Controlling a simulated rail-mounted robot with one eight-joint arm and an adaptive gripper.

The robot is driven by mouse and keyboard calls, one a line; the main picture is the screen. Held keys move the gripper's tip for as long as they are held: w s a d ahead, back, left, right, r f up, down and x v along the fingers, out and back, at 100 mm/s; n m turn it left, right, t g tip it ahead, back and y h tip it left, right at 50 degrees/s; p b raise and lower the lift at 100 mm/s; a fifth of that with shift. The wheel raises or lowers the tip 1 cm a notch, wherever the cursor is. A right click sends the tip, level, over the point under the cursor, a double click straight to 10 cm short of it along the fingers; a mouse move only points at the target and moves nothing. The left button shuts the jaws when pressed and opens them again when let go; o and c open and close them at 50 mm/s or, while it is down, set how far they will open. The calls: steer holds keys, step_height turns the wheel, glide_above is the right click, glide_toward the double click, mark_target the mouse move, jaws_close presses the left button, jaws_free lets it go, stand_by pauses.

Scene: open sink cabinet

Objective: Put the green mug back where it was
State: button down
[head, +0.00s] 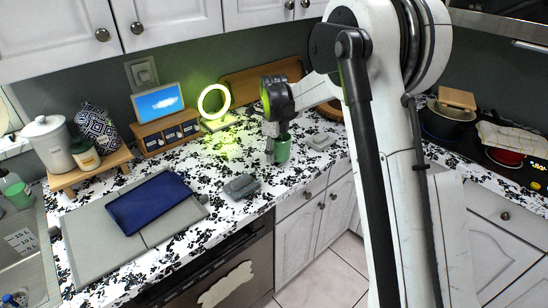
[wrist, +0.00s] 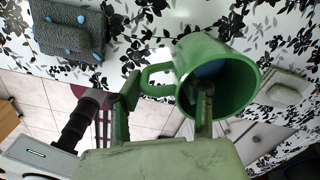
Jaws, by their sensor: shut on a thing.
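The green mug (head: 283,150) is at my gripper (head: 272,148), over the patterned counter near its front edge. I cannot tell whether its base touches the counter. In the wrist view the mug (wrist: 222,78) is large, with its open mouth facing the camera and its handle to the left. My gripper (wrist: 165,100) is shut on the mug; one finger reaches into the mouth, the other is outside beside the handle. The finger contact is partly hidden.
A dark grey block (head: 241,186) and a pale dish (head: 320,141) lie on either side of the mug. A lit ring lamp (head: 214,102) and wooden drawer box (head: 168,133) stand behind. Bare counter lies around the mug.

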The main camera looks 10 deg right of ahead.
steer(key=shift+f, duration=1.2)
steer(key=shift+f, duration=0.1)
steer(key=c, duration=1.1)
jaws_free()
